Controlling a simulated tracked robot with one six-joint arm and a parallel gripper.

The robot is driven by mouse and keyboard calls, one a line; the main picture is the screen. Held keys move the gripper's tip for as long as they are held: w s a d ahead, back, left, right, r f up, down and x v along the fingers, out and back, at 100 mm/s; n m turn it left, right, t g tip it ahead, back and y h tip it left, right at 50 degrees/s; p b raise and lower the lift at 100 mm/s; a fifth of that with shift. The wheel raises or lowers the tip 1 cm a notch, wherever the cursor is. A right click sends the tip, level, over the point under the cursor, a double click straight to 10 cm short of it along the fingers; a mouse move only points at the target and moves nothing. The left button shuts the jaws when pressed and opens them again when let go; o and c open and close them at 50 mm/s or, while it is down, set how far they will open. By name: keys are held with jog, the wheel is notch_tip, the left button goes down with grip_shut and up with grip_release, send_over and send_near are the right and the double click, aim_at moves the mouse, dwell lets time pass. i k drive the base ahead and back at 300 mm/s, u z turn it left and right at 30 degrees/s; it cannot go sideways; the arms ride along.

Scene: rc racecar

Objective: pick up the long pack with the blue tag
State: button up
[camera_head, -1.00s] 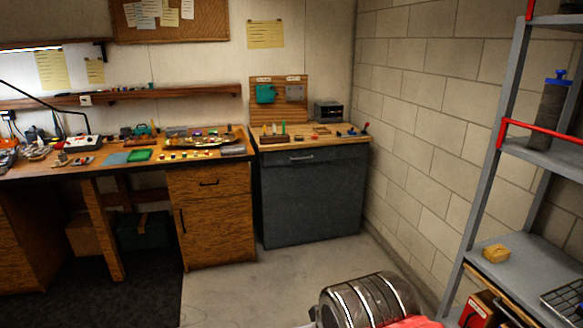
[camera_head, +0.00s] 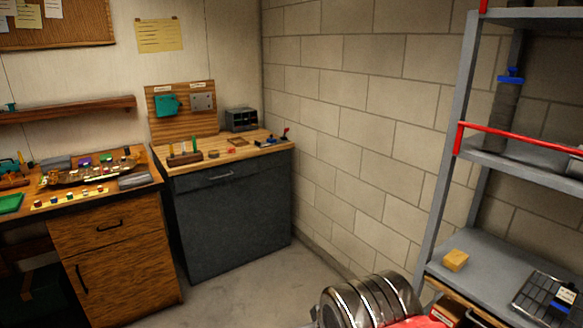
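I cannot pick out the long pack for sure. A small item with a blue part (camera_head: 565,296) lies on a dark gridded tray (camera_head: 541,302) on the grey shelf at the lower right, cut by the picture edge. Small blue-marked items (camera_head: 266,142) also lie on the wooden top of the dark cabinet, too small to identify. A ribbed metal and red part of my own arm shows at the bottom centre-right. My gripper's fingers do not show.
A grey shelf rack (camera_head: 452,150) with red rails stands at the right. The dark cabinet (camera_head: 233,225) and a cluttered wooden bench (camera_head: 110,240) stand at the left. Bare floor lies between cabinet and rack.

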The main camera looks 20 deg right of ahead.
aim_at(560, 305)
jog(key=z, duration=0.4)
jog(key=i, duration=0.5)
jog(key=z, duration=0.65)
jog(key=i, duration=0.55)
jog(key=z, duration=0.4)
